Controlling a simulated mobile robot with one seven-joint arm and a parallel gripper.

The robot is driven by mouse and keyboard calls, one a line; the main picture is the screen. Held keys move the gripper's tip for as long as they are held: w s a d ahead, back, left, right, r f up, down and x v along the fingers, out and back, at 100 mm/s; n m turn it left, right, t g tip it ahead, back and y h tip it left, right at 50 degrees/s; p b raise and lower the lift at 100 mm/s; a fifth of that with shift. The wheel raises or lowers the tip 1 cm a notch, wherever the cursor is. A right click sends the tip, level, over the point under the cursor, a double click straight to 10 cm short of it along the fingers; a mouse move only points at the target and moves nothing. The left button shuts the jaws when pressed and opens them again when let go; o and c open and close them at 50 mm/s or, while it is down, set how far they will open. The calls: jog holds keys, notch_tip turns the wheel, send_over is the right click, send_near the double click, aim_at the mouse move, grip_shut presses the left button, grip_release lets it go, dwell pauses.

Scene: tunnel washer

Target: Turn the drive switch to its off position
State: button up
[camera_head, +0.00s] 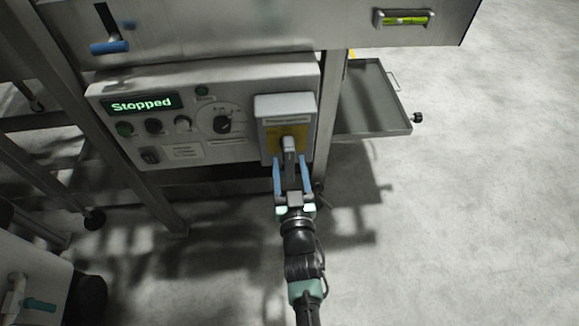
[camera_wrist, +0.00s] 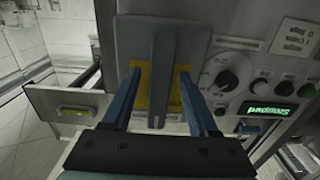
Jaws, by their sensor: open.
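The drive switch looks to be the grey box (camera_head: 285,106) at the right end of the control panel, with a yellow plate and a grey lever handle (camera_head: 289,148). The handle stands upright in the picture; the box lettering is too small to read. In the wrist view the handle (camera_wrist: 162,75) runs vertically over the yellow plate (camera_wrist: 145,92). My gripper (camera_head: 291,160) is open, its two blue fingers on either side of the handle, with a visible gap on each side in the wrist view (camera_wrist: 160,76).
The control panel (camera_head: 205,151) has a lit "Stopped" display (camera_head: 140,104), buttons and a round selector knob (camera_head: 222,124). A steel tray (camera_head: 372,125) juts out to the right. A blue-handled lever (camera_head: 109,47) and a level gauge (camera_head: 404,18) are above. Open floor lies at the right.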

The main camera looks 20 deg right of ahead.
grip_shut()
dwell(0.3)
dwell(1.2)
